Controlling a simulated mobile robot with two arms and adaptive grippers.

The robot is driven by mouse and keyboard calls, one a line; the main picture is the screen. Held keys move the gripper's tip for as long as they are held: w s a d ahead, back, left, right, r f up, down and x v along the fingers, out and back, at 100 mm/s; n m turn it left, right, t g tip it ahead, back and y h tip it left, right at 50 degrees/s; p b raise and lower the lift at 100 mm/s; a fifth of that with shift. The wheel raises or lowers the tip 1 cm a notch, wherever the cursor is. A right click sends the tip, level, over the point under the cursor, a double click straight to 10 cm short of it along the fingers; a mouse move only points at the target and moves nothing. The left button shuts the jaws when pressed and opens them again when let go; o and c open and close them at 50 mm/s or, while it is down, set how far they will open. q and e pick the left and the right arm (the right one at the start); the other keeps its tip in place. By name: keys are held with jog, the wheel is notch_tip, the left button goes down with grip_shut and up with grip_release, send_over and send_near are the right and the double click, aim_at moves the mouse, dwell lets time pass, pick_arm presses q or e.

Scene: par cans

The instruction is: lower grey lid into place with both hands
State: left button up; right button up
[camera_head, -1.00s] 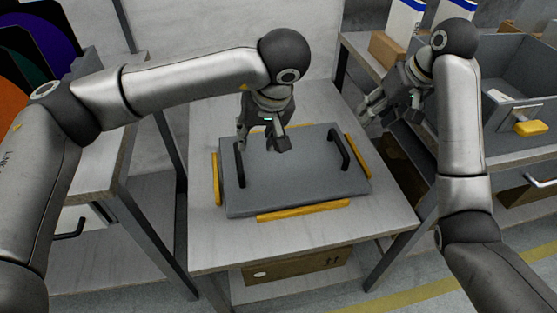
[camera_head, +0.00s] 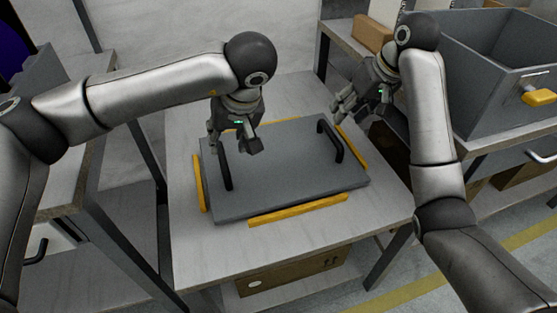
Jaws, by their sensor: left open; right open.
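The grey lid (camera_head: 280,177) lies flat on the light table, between yellow strips along its edges. It has two black handles, a left handle (camera_head: 225,165) and a right handle (camera_head: 331,141). My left gripper (camera_head: 232,150) is open above the lid's far left part, close to the left handle; whether it touches the handle I cannot tell. My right gripper (camera_head: 338,110) is open and empty, up and beyond the right handle, apart from it. The lid's far left edge is partly hidden behind my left gripper.
Yellow strips stand at the front (camera_head: 298,210), left (camera_head: 199,183) and right (camera_head: 352,147) of the lid. A grey bin (camera_head: 500,70) with a yellow handle and a cardboard box (camera_head: 373,33) are on the right bench. A cardboard box (camera_head: 290,276) sits under the table.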

aim_at(223, 157)
pick_arm(q)
jog(key=x, duration=1)
jog(key=shift+w+a+f, duration=0.1)
jog(key=shift+a+f, duration=0.05)
jog(key=shift+f, duration=0.05)
pick_arm(e)
jog(key=x, duration=1)
jog(key=shift+w+f, duration=0.15)
jog(key=shift+f, duration=0.1)
pick_arm(q)
jog(key=shift+c, duration=0.3)
pick_arm(e)
jog(key=shift+c, duration=0.3)
pick_arm(q)
grip_shut()
pick_arm(e)
grip_shut()
jog(key=shift+r, duration=0.1)
